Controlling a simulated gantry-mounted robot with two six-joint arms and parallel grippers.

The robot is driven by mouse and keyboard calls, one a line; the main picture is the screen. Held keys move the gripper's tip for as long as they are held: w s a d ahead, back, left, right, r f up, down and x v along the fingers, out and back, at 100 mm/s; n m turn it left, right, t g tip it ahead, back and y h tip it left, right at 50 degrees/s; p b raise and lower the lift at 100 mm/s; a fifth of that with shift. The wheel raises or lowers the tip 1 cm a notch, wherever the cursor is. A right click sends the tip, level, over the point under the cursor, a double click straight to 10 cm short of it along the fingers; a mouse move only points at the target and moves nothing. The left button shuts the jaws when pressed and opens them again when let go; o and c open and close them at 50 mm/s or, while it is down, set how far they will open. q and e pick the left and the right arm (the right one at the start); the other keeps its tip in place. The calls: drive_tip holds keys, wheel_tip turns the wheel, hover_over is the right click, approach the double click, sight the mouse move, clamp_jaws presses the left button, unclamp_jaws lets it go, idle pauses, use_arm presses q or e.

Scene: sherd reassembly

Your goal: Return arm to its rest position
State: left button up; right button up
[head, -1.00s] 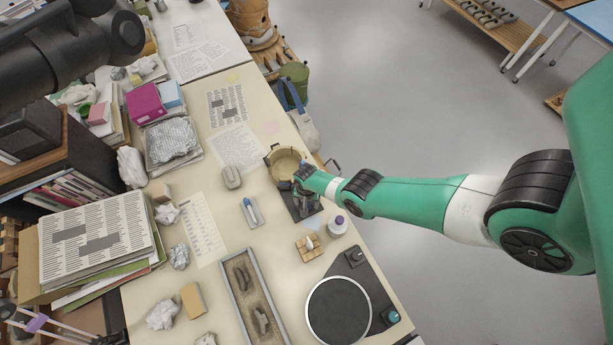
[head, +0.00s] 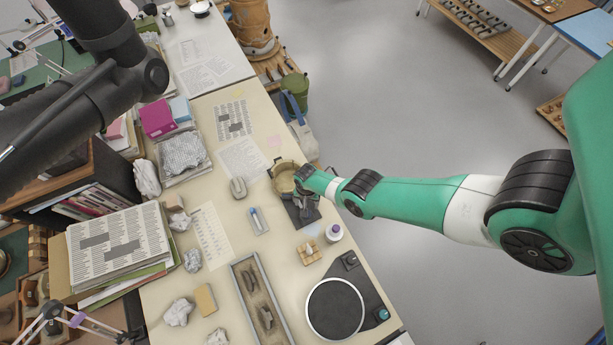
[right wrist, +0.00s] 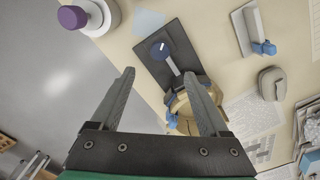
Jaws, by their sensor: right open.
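My right arm, green with black joints, reaches in from the right in the head view. Its gripper (head: 304,182) is over the table edge near a tan bowl (head: 281,177). In the right wrist view the gripper (right wrist: 160,76) is open, with nothing between its fingers. Beyond the fingers lies a dark base plate (right wrist: 158,44) with a blue-ended part on it. The tan bowl, with blue pieces on it, also shows there (right wrist: 181,104), partly hidden behind the right-hand finger. My left gripper is not in view.
A white bottle with a purple cap (head: 334,233), a turntable (head: 335,308) and a long tray (head: 237,287) with dark sherds stand nearby. Papers, books and crumpled paper crowd the left side. Open floor lies right of the table.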

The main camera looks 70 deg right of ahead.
idle(0.3)
